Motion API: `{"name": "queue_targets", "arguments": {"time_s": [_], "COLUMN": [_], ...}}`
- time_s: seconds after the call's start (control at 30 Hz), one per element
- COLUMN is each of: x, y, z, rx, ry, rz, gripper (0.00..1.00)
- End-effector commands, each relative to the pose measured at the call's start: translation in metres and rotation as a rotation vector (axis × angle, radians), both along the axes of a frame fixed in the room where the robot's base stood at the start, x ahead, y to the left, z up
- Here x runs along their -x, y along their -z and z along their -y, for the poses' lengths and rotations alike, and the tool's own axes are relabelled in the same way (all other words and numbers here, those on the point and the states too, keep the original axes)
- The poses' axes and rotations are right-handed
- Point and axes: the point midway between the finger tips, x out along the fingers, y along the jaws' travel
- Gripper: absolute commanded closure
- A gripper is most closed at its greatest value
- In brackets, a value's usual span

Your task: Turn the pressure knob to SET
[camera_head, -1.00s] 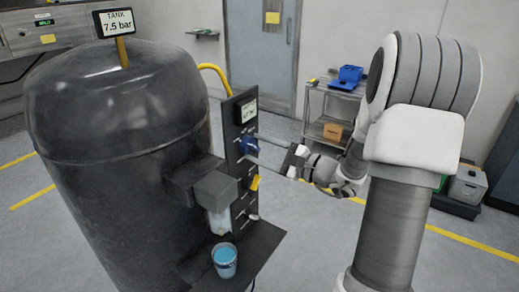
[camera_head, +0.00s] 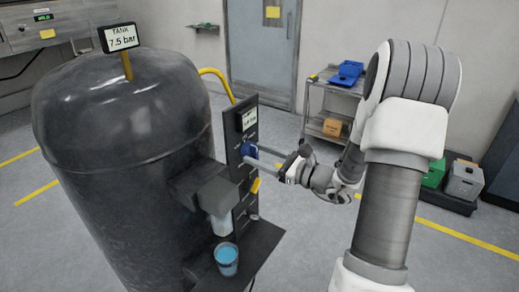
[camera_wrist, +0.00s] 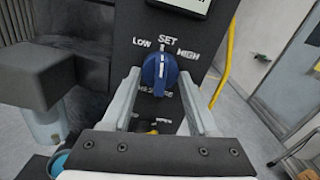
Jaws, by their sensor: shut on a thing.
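The blue pressure knob (camera_wrist: 158,72) sits on the dark panel (camera_wrist: 205,30), under the labels LOW, SET (camera_wrist: 168,40) and HIGH. A white mark on the knob points roughly up, near SET. In the head view the knob (camera_head: 249,149) is partly behind my fingers. My gripper (camera_wrist: 160,80) is shut on the knob, one finger at each side of it. In the head view my gripper (camera_head: 253,158) reaches the panel from the right. Lettering below the knob is partly hidden.
A grey nozzle block (camera_head: 212,187) juts out above a cup of blue liquid (camera_head: 226,260). A yellow lever (camera_head: 255,185) is just below the knob. A cart (camera_head: 318,110) stands behind.

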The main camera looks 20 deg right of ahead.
Motion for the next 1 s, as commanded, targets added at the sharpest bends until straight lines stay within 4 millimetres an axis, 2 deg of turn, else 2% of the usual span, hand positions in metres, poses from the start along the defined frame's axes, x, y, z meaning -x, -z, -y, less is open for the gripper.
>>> {"name": "queue_targets", "arguments": {"time_s": [0.33, 0.87, 0.9, 1.0], "x": [0.0003, 0.0003, 0.0003, 0.0002], "y": [-0.0008, 0.0001, 0.0001, 0.0001], "z": [0.0001, 0.0001, 0.0001, 0.0], "rx": [-0.116, -0.133, -0.133, -0.133], "ry": [0.001, 0.001, 0.001, 0.001], "rz": [-0.077, -0.088, -0.088, -0.088], "gripper": [0.96, 0.96, 0.33, 0.15]}}
